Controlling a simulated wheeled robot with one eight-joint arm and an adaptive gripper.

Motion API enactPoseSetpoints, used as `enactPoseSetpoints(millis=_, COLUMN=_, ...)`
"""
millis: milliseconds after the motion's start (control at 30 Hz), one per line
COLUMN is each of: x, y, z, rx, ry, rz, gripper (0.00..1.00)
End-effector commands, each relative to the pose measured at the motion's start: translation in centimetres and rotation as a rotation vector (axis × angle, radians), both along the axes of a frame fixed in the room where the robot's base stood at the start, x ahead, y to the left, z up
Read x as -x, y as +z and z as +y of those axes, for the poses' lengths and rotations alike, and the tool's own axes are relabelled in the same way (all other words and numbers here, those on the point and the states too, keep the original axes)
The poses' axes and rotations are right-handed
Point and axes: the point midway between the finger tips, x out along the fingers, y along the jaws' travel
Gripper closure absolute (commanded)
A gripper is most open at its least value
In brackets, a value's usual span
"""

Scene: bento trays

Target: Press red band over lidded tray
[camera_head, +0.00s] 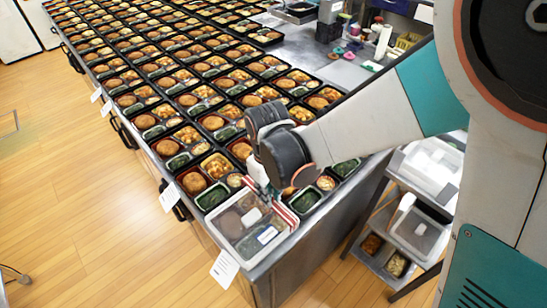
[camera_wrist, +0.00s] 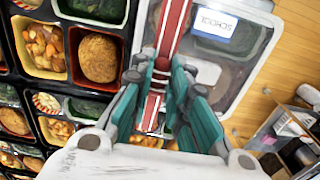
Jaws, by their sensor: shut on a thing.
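The lidded tray (camera_head: 231,246) sits at the near corner of the counter, with a clear lid and a white label. In the wrist view the lidded tray (camera_wrist: 207,74) fills the top centre, and its label reads SCHOOL. The red band (camera_head: 286,212), edged in white, lies along the tray's right side in the head view. In the wrist view the red band (camera_wrist: 174,25) runs from the top down between the fingers. My gripper (camera_wrist: 162,68) is shut on the band, over the tray's edge. In the head view my arm hides most of the gripper's fingers.
Rows of open food trays (camera_head: 180,85) cover the counter behind and left of the lidded tray. A shelf cart (camera_head: 420,230) with more containers stands at the right. Paper tags (camera_head: 224,269) hang on the counter's front edge. Wooden floor is open at left.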

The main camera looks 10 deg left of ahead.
Motion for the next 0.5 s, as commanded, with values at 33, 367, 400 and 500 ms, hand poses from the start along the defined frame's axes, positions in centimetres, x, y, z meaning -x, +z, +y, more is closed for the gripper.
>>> enactPoseSetpoints(millis=33, x=0.0, y=0.01, z=0.0, rx=0.0, ry=0.0, rz=0.0, gripper=1.0)
enactPoseSetpoints(millis=367, x=0.0, y=-0.32, z=0.0, rx=0.0, ry=0.0, rz=0.0, gripper=1.0)
enactPoseSetpoints(millis=400, x=0.0, y=-0.44, z=0.0, rx=0.0, ry=0.0, rz=0.0, gripper=1.0)
enactPoseSetpoints(millis=500, x=0.0, y=-0.73, z=0.0, rx=0.0, ry=0.0, rz=0.0, gripper=1.0)
